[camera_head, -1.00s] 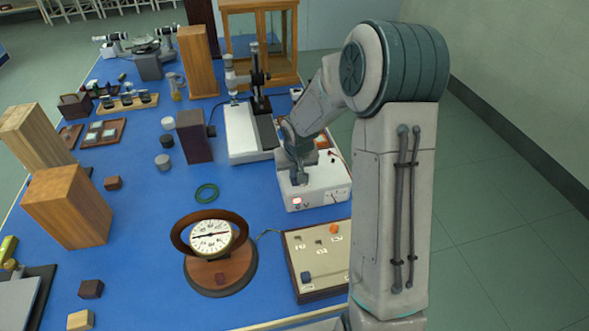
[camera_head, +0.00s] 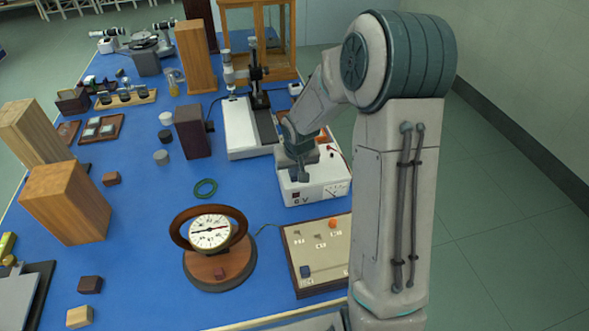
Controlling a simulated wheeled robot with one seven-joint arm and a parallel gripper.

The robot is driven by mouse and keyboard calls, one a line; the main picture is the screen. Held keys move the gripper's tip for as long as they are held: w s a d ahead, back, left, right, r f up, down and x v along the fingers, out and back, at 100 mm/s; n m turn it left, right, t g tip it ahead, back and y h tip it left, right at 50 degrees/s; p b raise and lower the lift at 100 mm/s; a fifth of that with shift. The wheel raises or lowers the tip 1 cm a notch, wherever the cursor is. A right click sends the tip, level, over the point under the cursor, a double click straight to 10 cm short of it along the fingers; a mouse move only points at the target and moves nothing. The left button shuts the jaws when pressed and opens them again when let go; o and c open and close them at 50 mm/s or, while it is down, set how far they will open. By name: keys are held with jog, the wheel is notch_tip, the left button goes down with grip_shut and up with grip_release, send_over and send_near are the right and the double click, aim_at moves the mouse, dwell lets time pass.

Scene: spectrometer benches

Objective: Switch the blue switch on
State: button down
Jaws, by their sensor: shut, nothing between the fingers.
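The gripper is shut and empty. I cannot tell whether its tips touch the box. No clearly blue switch shows on this box; part of its top is hidden behind my gripper. A small dark blue block or knob (camera_head: 305,271) sits on a pale panel (camera_head: 318,273) nearer the front, apart from the gripper.
An orange knob (camera_head: 333,223) is on the panel. A white instrument base (camera_head: 243,138) is behind the box. Bare blue tabletop lies left of the ring.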

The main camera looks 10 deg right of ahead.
jog(key=p+v, duration=0.1)
jog(key=v, duration=1.2)
jog(key=shift+r, duration=0.35)
jog(key=shift+f, duration=0.1)
jog(key=w+b, duration=0.1)
jog(key=b, duration=0.7)
jog(key=shift+w+f, duration=0.1)
jog(key=shift+f, duration=0.05)
jog(key=shift+t+b, duration=0.3)
jog(key=shift+b, duration=0.1)
jog(key=shift+r, duration=0.4)
